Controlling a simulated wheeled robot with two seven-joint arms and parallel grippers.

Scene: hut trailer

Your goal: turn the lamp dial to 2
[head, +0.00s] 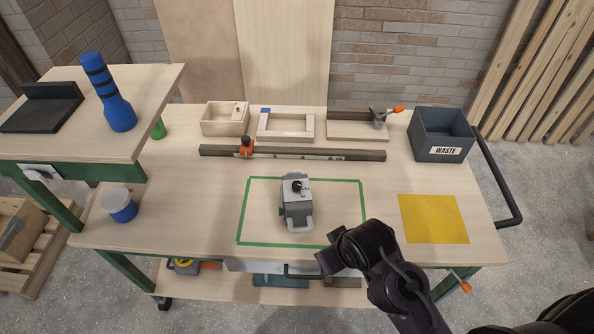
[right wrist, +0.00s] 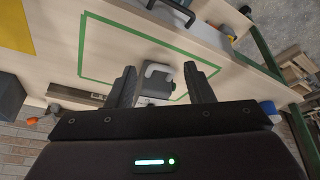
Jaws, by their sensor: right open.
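The lamp (head: 297,203) is a small grey box with a light handle at its front end. It stands inside the green taped rectangle on the workbench. Its black dial (head: 296,186) is on the top face near the far end; the dial's setting is too small to read. My right gripper (head: 327,250) is in front and to the right of the lamp, apart from it. In the right wrist view the right gripper (right wrist: 161,83) is open and empty, with the lamp (right wrist: 156,84) beyond and between its fingers, partly hidden. My left gripper is in neither view.
A long bar with an orange clamp (head: 246,148) lies behind the lamp. Wooden trays and a frame (head: 286,134) stand at the back. A grey waste bin (head: 441,135) and yellow sheet (head: 433,218) are at right. Bench around the lamp is clear.

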